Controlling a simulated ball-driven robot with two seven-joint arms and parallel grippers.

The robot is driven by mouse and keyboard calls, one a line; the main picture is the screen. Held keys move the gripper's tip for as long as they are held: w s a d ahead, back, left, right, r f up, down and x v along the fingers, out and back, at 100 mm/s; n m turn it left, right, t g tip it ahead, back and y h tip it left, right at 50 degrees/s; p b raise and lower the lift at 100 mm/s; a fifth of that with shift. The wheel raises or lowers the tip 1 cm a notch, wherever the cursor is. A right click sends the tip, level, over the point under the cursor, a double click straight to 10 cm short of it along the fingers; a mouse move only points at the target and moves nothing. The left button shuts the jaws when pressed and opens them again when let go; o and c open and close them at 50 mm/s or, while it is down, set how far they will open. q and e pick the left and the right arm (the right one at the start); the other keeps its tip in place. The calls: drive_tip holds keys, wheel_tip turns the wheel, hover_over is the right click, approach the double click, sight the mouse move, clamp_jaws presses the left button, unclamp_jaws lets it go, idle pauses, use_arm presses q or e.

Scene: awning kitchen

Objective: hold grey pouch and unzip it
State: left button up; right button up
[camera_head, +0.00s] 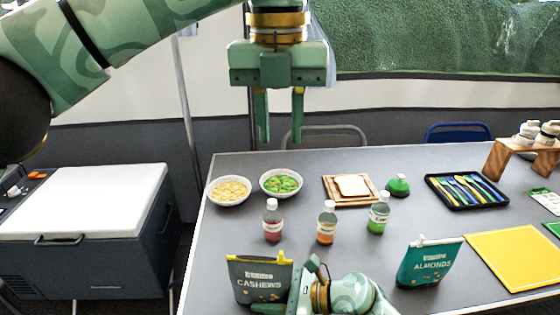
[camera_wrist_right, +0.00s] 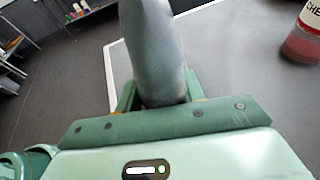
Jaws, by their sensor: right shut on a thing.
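The grey pouch labelled CASHEWS (camera_head: 260,278) stands upright at the front of the table, with a yellow strip along its top and a small yellow tab sticking up at the right end. My right gripper (camera_head: 278,306) is shut on the pouch's lower right part; its fingers are partly hidden. In the right wrist view the pouch (camera_wrist_right: 152,45) shows as a narrow grey shape between the fingers of the right gripper (camera_wrist_right: 158,95). My left gripper (camera_head: 280,138) is open and empty, pointing down, well above the pouch and behind it.
A teal ALMONDS pouch (camera_head: 430,264) stands to the right. Several bottles, including a red one (camera_head: 272,222), stand behind the grey pouch. Two bowls (camera_head: 229,191), a bread board (camera_head: 351,188) and a cutlery tray (camera_head: 466,190) lie farther back. A yellow mat (camera_head: 515,257) lies at right.

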drive_tip(key=o, duration=1)
drive_tip(key=shift+c, duration=0.2)
